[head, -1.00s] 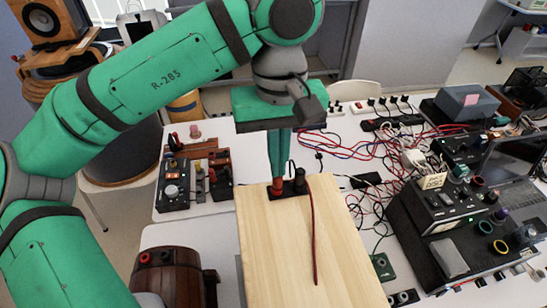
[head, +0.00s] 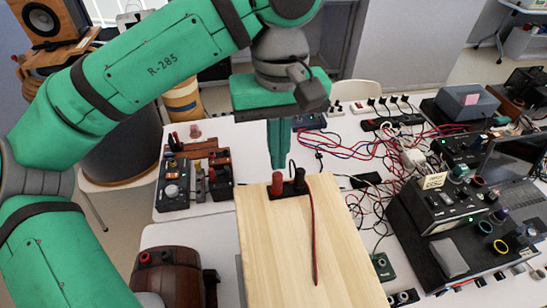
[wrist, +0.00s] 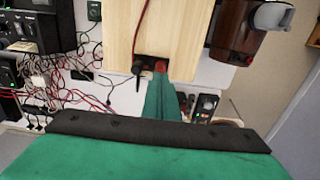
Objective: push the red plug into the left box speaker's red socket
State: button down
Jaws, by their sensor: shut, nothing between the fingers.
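The red plug (head: 277,184) stands upright in a black terminal plate (head: 288,193) at the far end of a pale wooden box top (head: 285,245). A black plug (head: 299,181) stands just right of it. My gripper (head: 277,167) is shut and empty, pointing down, its tips just above or behind the red plug. In the wrist view, the tips (wrist: 158,78) are close to the red plug (wrist: 160,66), and the black plug (wrist: 137,68) is to its left. I cannot tell whether the tips touch the plug. The socket under the red plug is hidden.
A dark barrel-shaped unit (head: 172,272) with a red terminal stands left of the pale wood. Small control boxes (head: 175,185) lie beyond it. Tangled leads (head: 370,150) and black equipment (head: 440,235) fill the right. Most of the pale top is bare except for one dark red lead (head: 314,235).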

notch_tip(320, 180, up, 6)
jog(key=shift+w+f, duration=0.15)
dwell(0.6)
jog(key=shift+w, duration=0.1)
